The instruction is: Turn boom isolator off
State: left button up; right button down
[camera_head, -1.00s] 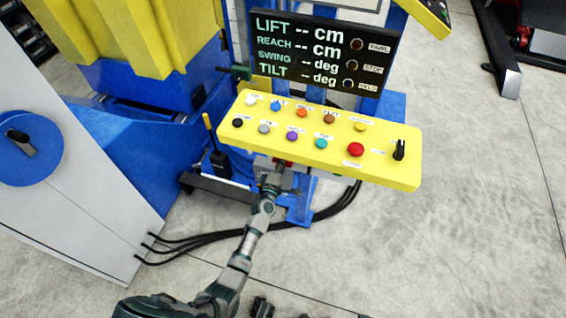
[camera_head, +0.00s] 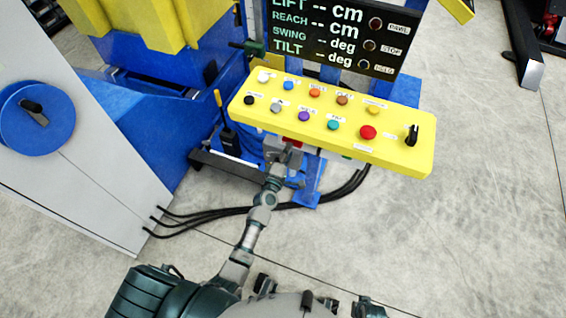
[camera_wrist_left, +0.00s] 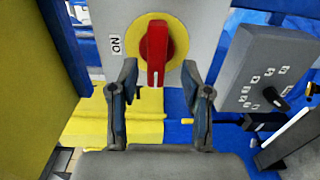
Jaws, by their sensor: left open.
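The boom isolator's red handle (camera_wrist_left: 155,48) sits on a yellow disc (camera_wrist_left: 178,42) on the face of a grey box (camera_wrist_left: 205,20) in the left wrist view. The handle stands upright in the picture, and an ON label (camera_wrist_left: 116,45) is to its left. My left gripper (camera_wrist_left: 160,80) is open, with one finger on each side of the handle's lower end. I cannot tell whether a finger touches it. In the head view my left gripper (camera_head: 284,158) is just below the yellow button panel (camera_head: 310,125), which hides most of the isolator. My right gripper is not in view.
A dark display (camera_head: 335,35) stands behind the button panel, which carries several buttons and a black switch (camera_head: 412,135). A grey cabinet (camera_head: 80,190) with a blue dial (camera_head: 40,118) is at left. Black cables (camera_head: 240,208) run behind my left arm.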

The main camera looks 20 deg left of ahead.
pick_arm(q)
jog(key=s, duration=0.7)
jog(key=shift+a, duration=0.15)
jog(key=shift+s, duration=0.1)
jog(key=s+d+f+m+g+h+p, duration=0.1)
jog(key=s+d+f+m+g, duration=0.1)
jog(key=s+f+m+g, duration=0.5)
jog(key=s+d+f+m+g+h+p, duration=0.15)
jog(key=s+f+m, duration=0.3)
jog(key=f, duration=0.65)
jog(key=s+a+f+m+g+y, duration=0.1)
jog(key=s+f, duration=0.3)
jog(key=s, duration=0.4)
jog(key=s+a+f+m+g+y+p, duration=0.1)
jog(key=s+f+m+g, duration=0.3)
jog(key=s, duration=0.4)
jog(key=s+a+f+m+g+y, duration=0.1)
jog(key=s+a+f+m+g, duration=0.1)
jog(key=s+f, duration=0.4)
jog(key=s+a+m, duration=0.1)
jog(key=s, duration=0.2)
jog(key=shift+a+g+p, duration=0.3)
jog(key=shift+g+p, duration=0.05)
jog(key=shift+p, duration=0.05)
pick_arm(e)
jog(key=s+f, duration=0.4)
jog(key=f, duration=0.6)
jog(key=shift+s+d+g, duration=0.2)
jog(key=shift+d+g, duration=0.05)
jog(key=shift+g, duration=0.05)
